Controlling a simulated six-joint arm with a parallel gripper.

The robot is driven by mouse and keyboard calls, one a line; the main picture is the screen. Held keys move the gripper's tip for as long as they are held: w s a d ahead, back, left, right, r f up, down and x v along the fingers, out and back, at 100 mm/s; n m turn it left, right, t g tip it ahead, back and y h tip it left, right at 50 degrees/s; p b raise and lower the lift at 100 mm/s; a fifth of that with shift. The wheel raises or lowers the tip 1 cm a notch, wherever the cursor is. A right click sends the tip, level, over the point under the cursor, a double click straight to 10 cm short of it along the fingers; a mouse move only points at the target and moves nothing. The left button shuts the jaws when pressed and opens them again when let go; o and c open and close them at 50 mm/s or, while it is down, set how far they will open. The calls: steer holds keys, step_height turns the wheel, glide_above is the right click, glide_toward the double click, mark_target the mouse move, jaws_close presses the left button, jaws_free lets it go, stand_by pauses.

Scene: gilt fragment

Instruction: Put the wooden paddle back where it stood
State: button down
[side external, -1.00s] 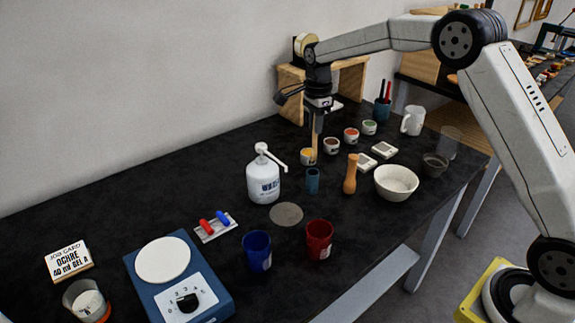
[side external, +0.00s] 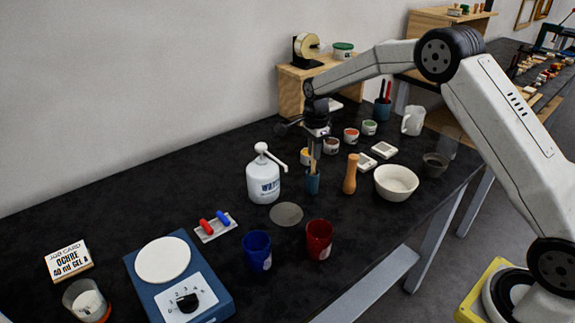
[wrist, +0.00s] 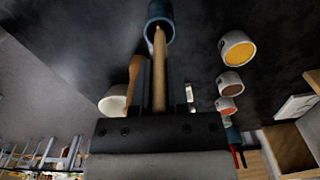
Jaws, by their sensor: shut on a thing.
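My gripper (side external: 316,150) is shut on the wooden paddle (side external: 313,166) and holds it upright above the small teal cup (side external: 312,184). In the wrist view the paddle (wrist: 159,75) runs away from between the fingers, and its far tip overlaps the mouth of the teal cup (wrist: 154,10). In the side view its lower end meets the cup's rim. I cannot tell how far inside the tip is, or whether it touches the cup.
A wooden pestle (side external: 350,174) and a white bowl (side external: 396,182) stand right of the cup. A white pump bottle (side external: 263,180) stands left. Several small paint pots (side external: 351,136) line up behind. A grey disc (side external: 286,214) lies in front, with bare table around it.

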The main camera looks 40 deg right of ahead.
steer(key=shift+f, duration=0.9)
steer(key=shift+f, duration=0.1)
steer(key=c, duration=0.6)
jaws_free()
step_height(320, 180, up, 12)
steer(key=shift+r, duration=0.15)
steer(key=shift+s, duration=0.1)
